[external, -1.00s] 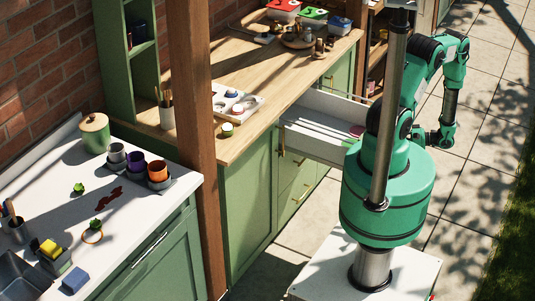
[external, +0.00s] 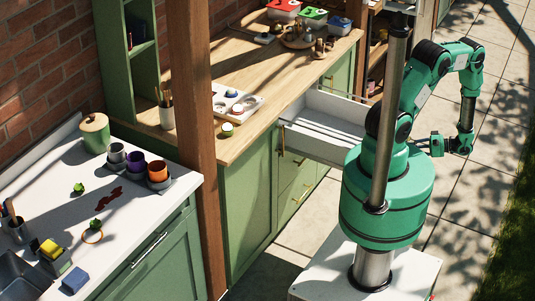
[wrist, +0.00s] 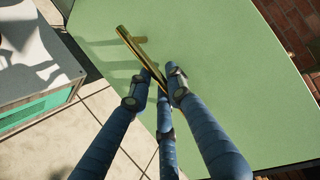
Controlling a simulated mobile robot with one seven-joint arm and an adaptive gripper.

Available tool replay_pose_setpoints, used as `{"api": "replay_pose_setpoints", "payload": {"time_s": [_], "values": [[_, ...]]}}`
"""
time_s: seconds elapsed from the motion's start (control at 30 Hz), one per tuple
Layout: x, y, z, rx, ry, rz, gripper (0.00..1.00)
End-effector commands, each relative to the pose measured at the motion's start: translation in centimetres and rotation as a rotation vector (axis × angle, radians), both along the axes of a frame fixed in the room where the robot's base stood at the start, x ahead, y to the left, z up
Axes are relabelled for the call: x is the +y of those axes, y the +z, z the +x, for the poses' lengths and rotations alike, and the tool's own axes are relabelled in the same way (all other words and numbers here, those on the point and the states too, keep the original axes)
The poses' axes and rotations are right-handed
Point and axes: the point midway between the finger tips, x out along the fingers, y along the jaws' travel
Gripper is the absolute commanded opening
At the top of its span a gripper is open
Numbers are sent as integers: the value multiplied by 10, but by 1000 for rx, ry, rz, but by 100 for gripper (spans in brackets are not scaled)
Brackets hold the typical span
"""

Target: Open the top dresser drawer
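The top dresser drawer (external: 325,128) stands pulled far out from under the wooden counter in the external view; its white inside shows and its front end is hidden behind my body. In the wrist view, the green drawer front (wrist: 230,90) fills most of the picture and carries a gold bar handle (wrist: 130,40). My gripper (wrist: 157,80) has its blue fingers on both sides of the handle's lower part and appears closed on it. In the external view my wrist (external: 458,145) is right of my body; the fingertips are hidden there.
The wooden counter (external: 255,75) holds a white tray (external: 240,103), several coloured containers and small items. Green lower drawers (external: 297,190) are shut. A wooden post (external: 193,130) stands at the left, beside a white counter (external: 115,215). Paved floor (external: 460,195) is open at the right.

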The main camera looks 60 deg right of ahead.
Motion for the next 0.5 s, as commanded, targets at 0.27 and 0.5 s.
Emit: {"api": "replay_pose_setpoints", "payload": {"time_s": [0.27,0.5], "values": [[0,0,0,-1,1,1,34],[-2,1,-4,0,1,0,34]]}}
